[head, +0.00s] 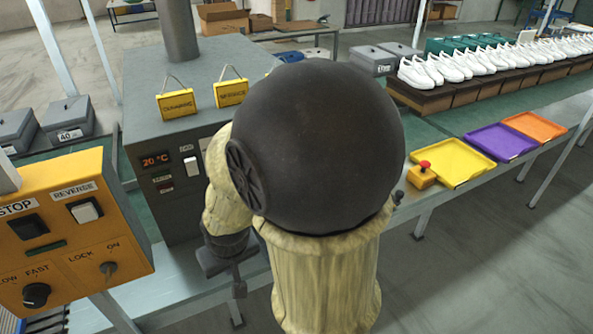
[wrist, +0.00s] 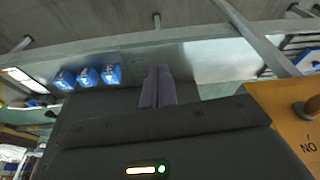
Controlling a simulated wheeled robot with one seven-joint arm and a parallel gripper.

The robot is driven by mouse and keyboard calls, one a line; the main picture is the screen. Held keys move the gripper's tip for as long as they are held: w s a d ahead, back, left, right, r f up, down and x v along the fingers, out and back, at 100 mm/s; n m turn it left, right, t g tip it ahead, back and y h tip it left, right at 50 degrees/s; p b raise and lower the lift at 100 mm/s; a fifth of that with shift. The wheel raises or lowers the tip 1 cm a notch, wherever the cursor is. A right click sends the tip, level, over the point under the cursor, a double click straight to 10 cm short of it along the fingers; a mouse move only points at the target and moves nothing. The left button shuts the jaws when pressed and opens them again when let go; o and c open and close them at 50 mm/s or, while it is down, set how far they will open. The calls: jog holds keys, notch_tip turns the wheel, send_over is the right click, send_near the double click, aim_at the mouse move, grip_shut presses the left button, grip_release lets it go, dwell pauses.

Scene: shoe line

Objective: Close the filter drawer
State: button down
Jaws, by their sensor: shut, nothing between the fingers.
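I cannot make out the filter drawer in either view. The grey machine (head: 160,95) with the 20 °C display (head: 156,160) stands left of centre, and my arm covers its right part in the head view. My gripper (head: 239,289) points down in front of the machine's lower front. In the wrist view, its fingers (wrist: 158,88) are together with nothing between them. I cannot tell whether it touches anything.
A yellow control box (head: 75,235) stands close at the left. Yellow (head: 450,162), purple (head: 500,142) and orange (head: 533,126) trays lie on the bench at right, beside a red button. Blue boxes (wrist: 87,77) show in the wrist view.

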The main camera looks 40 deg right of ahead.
jog(key=w+d+f+m+t+h+b, duration=0.1)
jog(key=w+d+m, duration=0.15)
jog(key=d, duration=0.25)
jog(key=w+d+f+m+t, duration=0.1)
jog(key=w+d+m+t, duration=0.1)
jog(key=d+m, duration=0.15)
jog(key=s+d+r+m+t+h+b, duration=0.1)
jog(key=d+m+t, duration=0.3)
jog(key=d, duration=0.6)
jog(key=s+d+r+m+t+h+b, duration=0.1)
jog(key=d+r+m+t+b, duration=0.1)
jog(key=d+m, duration=0.7)
jog(key=d+r+t, duration=0.1)
jog(key=t, duration=0.1)
jog(key=shift+r+m+t, duration=0.3)
jog(key=shift+r+t, duration=0.05)
jog(key=shift+t, duration=0.05)
jog(key=shift+w, duration=0.15)
jog(key=x, duration=1.4)
jog(key=shift+d, duration=0.25)
